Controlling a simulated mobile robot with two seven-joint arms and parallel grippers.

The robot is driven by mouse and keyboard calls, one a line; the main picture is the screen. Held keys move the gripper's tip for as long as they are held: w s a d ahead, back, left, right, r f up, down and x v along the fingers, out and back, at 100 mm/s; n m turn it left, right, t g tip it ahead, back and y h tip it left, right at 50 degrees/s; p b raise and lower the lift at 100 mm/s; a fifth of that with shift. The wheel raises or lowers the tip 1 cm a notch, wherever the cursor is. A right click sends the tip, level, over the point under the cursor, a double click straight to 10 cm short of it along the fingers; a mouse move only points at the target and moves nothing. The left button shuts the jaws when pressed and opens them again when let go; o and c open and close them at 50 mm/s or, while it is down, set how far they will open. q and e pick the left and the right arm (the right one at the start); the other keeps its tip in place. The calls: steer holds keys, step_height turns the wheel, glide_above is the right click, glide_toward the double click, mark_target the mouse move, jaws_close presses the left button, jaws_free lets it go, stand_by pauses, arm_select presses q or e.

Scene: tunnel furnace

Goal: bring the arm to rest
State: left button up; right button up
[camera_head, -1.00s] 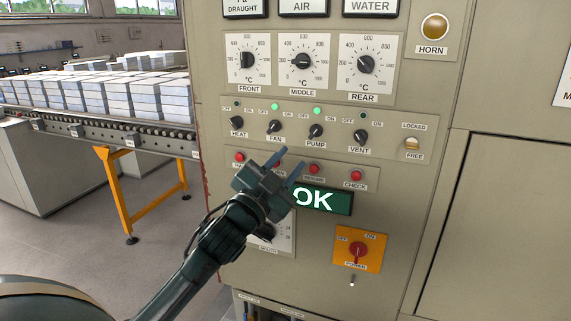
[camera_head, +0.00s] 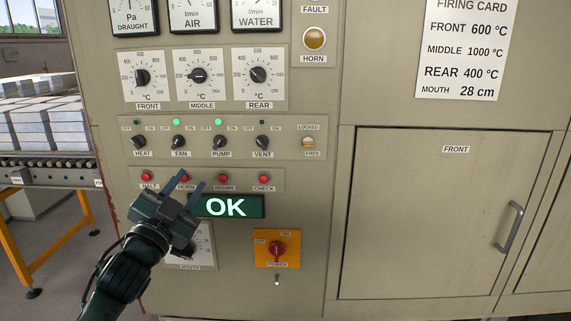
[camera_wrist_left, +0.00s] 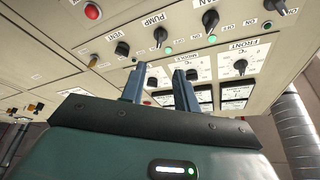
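My left gripper (camera_head: 191,184) is in front of the control panel (camera_head: 305,225), by the row of red buttons. Its two fingers are apart with nothing between them; the wrist view shows the same gap (camera_wrist_left: 159,88). It covers part of the panel left of the green OK display (camera_head: 226,206) and part of the mouth dial (camera_head: 202,245). I cannot tell whether the fingertips touch the panel. My right gripper is not in view.
Knobs for heat (camera_head: 138,142), fan (camera_head: 178,142), pump (camera_head: 219,142) and vent (camera_head: 262,142) sit above the buttons. The fan and pump lamps are green. An orange power switch (camera_head: 277,249) is lower right. A roller conveyor (camera_head: 45,172) with pale blocks stands left.

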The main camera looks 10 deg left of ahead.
arm_select(q)
steer(key=s+d+f+n+g, duration=0.1)
steer(key=s+d+f+g, duration=0.15)
steer(key=f, duration=0.75)
steer(key=s+d+f+n+g, duration=0.1)
steer(key=s+d+f+g, duration=0.2)
steer(key=f, duration=0.8)
steer(key=s+d+f+n+g+h, duration=0.1)
steer(key=s+d+f+g, duration=0.1)
steer(key=s+d+f, duration=0.3)
steer(key=s+d+f+n+g+h, duration=0.1)
steer(key=s+d+f, duration=0.5)
steer(key=s+f, duration=0.6)
steer(key=f+n+g, duration=0.1)
steer(key=g, duration=0.1)
steer(key=shift+s+d+f+g, duration=0.2)
steer(key=shift+s+f+g, duration=0.05)
steer(key=shift+f+g, duration=0.15)
